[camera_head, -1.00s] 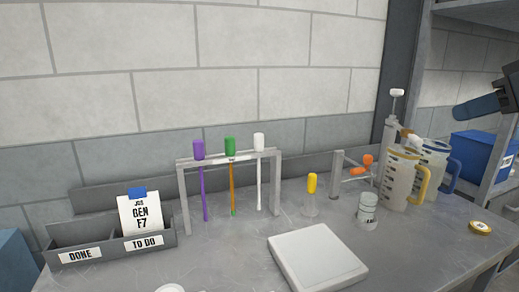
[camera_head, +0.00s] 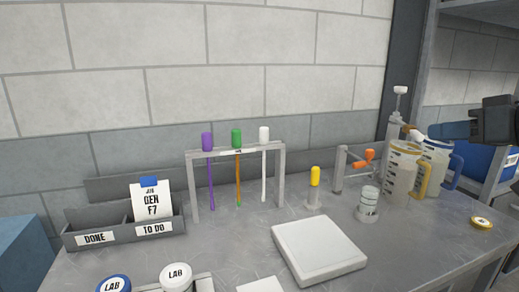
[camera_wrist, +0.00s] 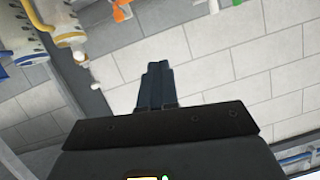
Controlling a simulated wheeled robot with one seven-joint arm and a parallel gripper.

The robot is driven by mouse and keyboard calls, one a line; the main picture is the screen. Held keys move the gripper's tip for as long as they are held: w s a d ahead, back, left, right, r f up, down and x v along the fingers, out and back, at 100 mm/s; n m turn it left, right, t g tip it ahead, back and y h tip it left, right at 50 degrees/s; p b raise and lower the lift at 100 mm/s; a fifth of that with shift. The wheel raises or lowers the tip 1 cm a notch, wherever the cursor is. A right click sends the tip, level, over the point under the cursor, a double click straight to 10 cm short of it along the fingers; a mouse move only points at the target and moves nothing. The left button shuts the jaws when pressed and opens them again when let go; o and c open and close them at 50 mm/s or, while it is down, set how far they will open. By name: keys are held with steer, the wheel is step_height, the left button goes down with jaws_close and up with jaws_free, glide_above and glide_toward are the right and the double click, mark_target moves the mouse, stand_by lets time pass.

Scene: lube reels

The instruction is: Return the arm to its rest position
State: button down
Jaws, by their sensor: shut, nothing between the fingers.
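My gripper (camera_head: 432,131) is at the right side of the head view, raised above the bench. Its dark blue fingers point left, in front of the upper part of the jugs and the blue bin. In the wrist view the fingers (camera_wrist: 157,66) are together and empty, with the wall behind them. The gripper appears apart from everything on the bench.
Two measuring jugs (camera_head: 403,172) stand below my gripper. The grey bench (camera_head: 400,240) holds a rack (camera_head: 220,153) with three coloured-capped sticks, a white flat slab (camera_head: 318,250), a card holder (camera_head: 125,235) and LAB-labelled lids (camera_head: 176,277). A blue bin (camera_head: 480,160) sits on the right shelf.

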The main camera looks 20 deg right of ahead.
steer(key=w+a+f+m+t+b, duration=0.1)
steer(key=a+f+m, duration=0.1)
steer(key=a+f, duration=0.4)
steer(key=a+f+m+t+b, duration=0.1)
steer(key=a+f+m+t, duration=0.15)
steer(key=f, duration=0.55)
steer(key=s+a+f+m+g+h+b, duration=0.1)
steer(key=s+a+f, duration=0.3)
steer(key=f, duration=0.2)
steer(key=s+a+f+m+h, duration=0.1)
steer(key=s+a+f+h, duration=0.1)
steer(key=s+a+f, duration=0.3)
steer(key=s+a+f+n+g+b, duration=0.15)
steer(key=s+a+f, duration=0.25)
steer(key=s+f, duration=0.6)
steer(key=s+r+n+y+b, duration=0.1)
steer(key=s+n, duration=0.4)
steer(key=s, duration=1.2)
steer(key=shift+s+a+n+b, duration=0.2)
steer(key=shift+a+n+b, duration=0.1)
steer(key=shift+a+n, duration=0.1)
